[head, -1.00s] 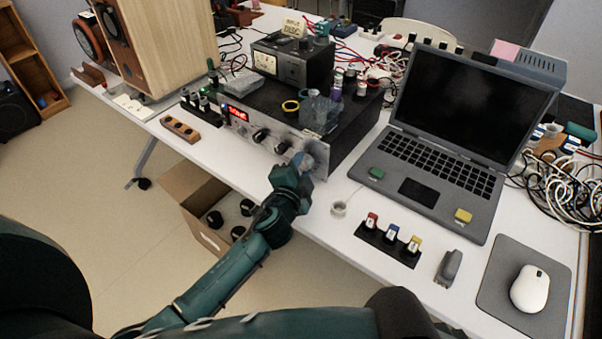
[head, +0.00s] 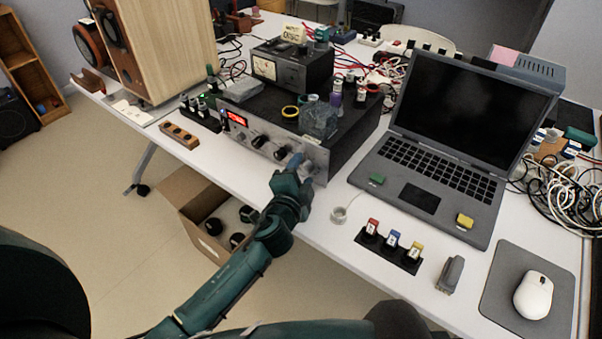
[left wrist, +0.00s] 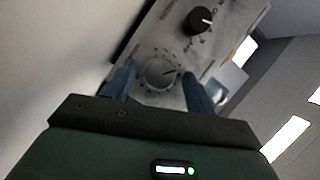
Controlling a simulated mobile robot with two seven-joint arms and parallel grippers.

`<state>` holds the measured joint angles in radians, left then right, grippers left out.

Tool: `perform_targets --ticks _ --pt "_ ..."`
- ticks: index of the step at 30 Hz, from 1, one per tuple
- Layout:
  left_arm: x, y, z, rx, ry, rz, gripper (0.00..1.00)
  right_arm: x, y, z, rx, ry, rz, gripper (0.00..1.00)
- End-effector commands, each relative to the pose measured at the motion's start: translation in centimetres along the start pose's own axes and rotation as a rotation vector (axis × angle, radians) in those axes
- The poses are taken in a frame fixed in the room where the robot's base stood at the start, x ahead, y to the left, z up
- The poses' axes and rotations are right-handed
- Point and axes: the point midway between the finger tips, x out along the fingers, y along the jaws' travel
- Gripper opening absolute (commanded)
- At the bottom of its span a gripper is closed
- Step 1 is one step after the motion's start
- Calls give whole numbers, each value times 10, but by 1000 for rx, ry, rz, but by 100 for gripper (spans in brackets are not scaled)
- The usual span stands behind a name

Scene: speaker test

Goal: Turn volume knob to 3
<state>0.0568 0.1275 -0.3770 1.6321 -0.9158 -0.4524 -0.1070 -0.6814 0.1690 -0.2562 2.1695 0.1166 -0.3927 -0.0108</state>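The amplifier (head: 262,143) has a silver front panel with a red lit display and a row of knobs. Its large silver knob (left wrist: 160,73) shows in the left wrist view, with a dark pointer mark toward the right of the picture. My left gripper (left wrist: 159,70) is open, its two blue fingers on either side of this knob, with a visible gap at each side. In the head view the left gripper (head: 302,168) is at the panel's right end and partly hides the knob. The scale numbers are too blurred to read. My right gripper is not in view.
A black knob (left wrist: 203,20) is beside the silver one. A clear block (head: 319,118) and tape rolls lie on the amplifier. An open carton (head: 190,190) stands below the table edge.

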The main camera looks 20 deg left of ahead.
Motion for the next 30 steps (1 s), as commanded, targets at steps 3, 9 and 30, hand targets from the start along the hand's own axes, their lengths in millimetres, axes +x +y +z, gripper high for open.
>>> perform_targets --ticks 3,9,30 --pt "0 0 0 0 0 0 55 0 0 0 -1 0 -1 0" --pt "-6 1 0 -1 -1 1 55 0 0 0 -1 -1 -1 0" --pt "-127 1 0 -1 -1 1 55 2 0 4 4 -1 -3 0"
